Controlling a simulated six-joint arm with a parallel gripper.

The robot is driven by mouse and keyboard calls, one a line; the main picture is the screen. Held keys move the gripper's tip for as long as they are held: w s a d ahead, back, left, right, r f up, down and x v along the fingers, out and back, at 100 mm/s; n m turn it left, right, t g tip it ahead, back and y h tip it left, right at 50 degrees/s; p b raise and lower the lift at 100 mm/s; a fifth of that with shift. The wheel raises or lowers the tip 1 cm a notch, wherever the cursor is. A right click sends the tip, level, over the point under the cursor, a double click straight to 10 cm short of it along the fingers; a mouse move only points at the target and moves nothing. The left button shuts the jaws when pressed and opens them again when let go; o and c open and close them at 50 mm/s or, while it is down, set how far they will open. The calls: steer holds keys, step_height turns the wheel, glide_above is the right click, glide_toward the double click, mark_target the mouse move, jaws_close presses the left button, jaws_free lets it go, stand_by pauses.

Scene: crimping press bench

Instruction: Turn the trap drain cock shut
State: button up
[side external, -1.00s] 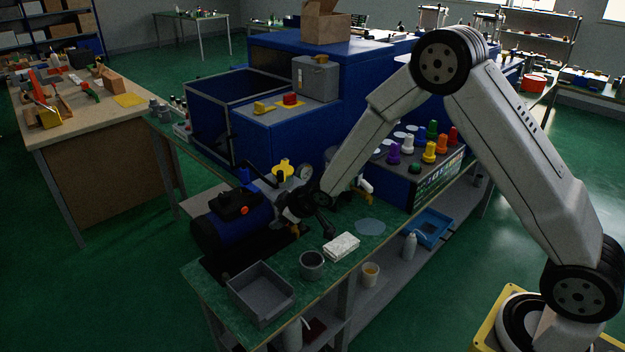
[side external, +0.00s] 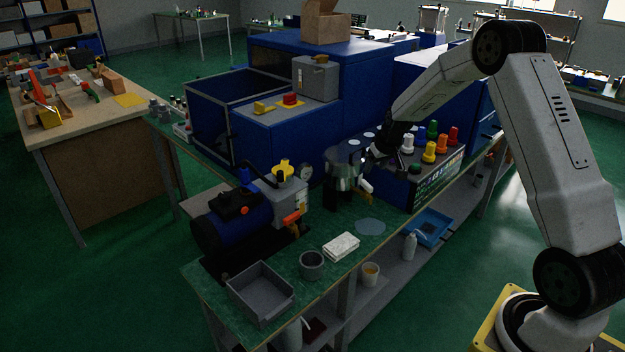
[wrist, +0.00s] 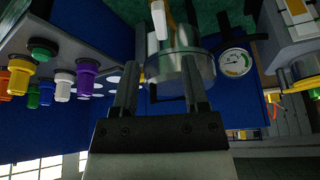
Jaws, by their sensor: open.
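A metal cylindrical trap (side external: 342,172) stands between the compressor and the knob panel. It is large in the wrist view (wrist: 182,72). A white lever (side external: 365,185) sits low on its right side, with a brass-coloured part by it; this appears to be the drain cock. The lever shows at the top of the upside-down wrist view (wrist: 158,20). My gripper (wrist: 160,65) is open, its two fingers apart in front of the trap, with nothing held. In the side view my gripper (side external: 366,158) is beside the trap's upper right, above the lever. Contact cannot be told.
A blue compressor (side external: 232,220) with an orange-red valve handle (side external: 292,218) stands to the left. A panel of coloured knobs (side external: 428,165) is close on the right. A gauge (wrist: 235,63) is beside the trap. A white block (side external: 341,246) and a grey cup (side external: 311,264) lie in front.

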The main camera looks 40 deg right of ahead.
mark_target(367, 183)
steer(key=shift+f, duration=0.15)
steer(key=shift+x, duration=3.75)
steer(key=shift+w, duration=0.1)
jaws_close()
